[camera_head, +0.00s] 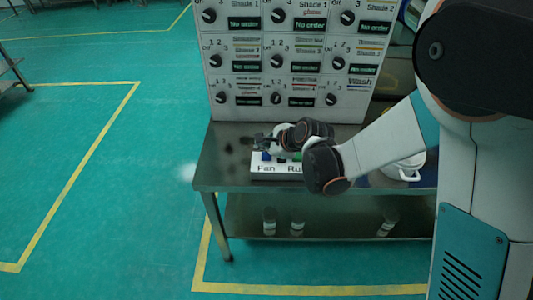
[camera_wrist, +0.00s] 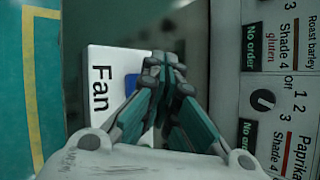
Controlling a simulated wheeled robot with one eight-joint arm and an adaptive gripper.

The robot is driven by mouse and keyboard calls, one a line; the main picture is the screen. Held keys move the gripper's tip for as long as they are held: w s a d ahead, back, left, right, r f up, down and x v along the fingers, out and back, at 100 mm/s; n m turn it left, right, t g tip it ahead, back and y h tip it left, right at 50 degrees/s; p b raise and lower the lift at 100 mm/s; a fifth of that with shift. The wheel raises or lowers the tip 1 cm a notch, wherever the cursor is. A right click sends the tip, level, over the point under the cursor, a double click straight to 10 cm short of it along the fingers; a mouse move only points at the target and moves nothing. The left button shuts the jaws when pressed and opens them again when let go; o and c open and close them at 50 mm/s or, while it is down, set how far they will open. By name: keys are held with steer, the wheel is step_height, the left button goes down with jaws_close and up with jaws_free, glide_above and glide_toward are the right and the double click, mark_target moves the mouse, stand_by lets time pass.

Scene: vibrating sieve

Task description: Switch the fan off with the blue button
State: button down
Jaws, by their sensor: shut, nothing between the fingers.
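A white control box (camera_head: 258,172) stands on the metal table, marked "Fan" and, partly covered by my arm, "Ru". The blue button (camera_head: 266,155) is on its top above the word "Fan"; a bit of green shows to its right. My gripper (camera_head: 262,141) is over the box close to the blue button. In the wrist view the shut, empty fingertips (camera_wrist: 165,68) lie beside the blue button (camera_wrist: 131,84) and hide part of it. I cannot tell whether they touch it or whether it is pressed.
A tall panel (camera_head: 290,108) with dials and "No order" displays stands behind the box. A white pot (camera_head: 405,167) stands on the table (camera_head: 222,168) to the right, behind my arm. Jars (camera_head: 269,222) sit on the lower shelf. The table's left end is clear.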

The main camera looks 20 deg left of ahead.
mark_target(265, 156)
steer(key=shift+r+p, duration=1.65)
steer(key=shift+r, duration=0.9)
steer(key=shift+f, duration=0.1)
